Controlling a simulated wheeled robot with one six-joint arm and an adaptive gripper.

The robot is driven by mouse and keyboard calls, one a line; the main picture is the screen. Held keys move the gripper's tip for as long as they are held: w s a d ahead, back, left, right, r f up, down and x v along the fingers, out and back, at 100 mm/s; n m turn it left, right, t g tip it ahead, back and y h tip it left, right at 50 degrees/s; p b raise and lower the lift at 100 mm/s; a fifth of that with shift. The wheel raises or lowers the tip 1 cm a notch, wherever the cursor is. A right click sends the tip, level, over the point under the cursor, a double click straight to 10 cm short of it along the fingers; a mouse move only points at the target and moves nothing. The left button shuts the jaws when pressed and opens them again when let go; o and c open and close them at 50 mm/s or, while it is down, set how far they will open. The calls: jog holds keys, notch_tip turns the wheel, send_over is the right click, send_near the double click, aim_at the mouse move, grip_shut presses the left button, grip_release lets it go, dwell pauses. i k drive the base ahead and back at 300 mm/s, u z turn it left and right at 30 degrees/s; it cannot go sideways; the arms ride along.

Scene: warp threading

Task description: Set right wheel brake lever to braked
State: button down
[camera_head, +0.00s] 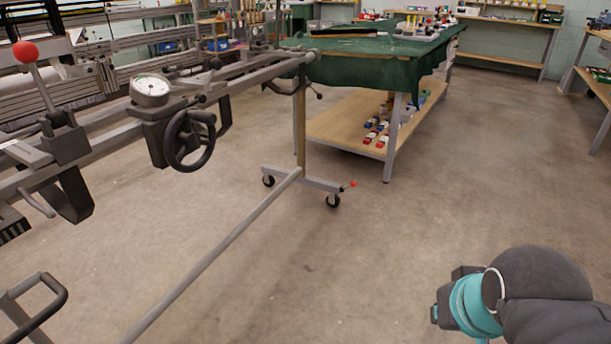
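A small brake lever with a red tip (349,186) sticks out beside the right caster wheel (332,201) of the frame's foot, low near the floor. The lever points up and to the right; I cannot tell from its angle whether it is braked. Part of my dark grey and teal arm shows at the lower right, well apart from the lever with open floor between. My gripper's fingers are not visible.
The warping frame (225,80) carries a dial (150,90), a black handwheel (189,140) and a red-knobbed lever (25,52). A long floor bar (220,248) runs to the foot. A green-covered table (370,65) stands behind. The floor at the right centre is clear.

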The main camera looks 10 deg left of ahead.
aim_at(353, 183)
jog(key=u, duration=0.45)
jog(key=i, duration=2.6)
jog(key=z, duration=0.15)
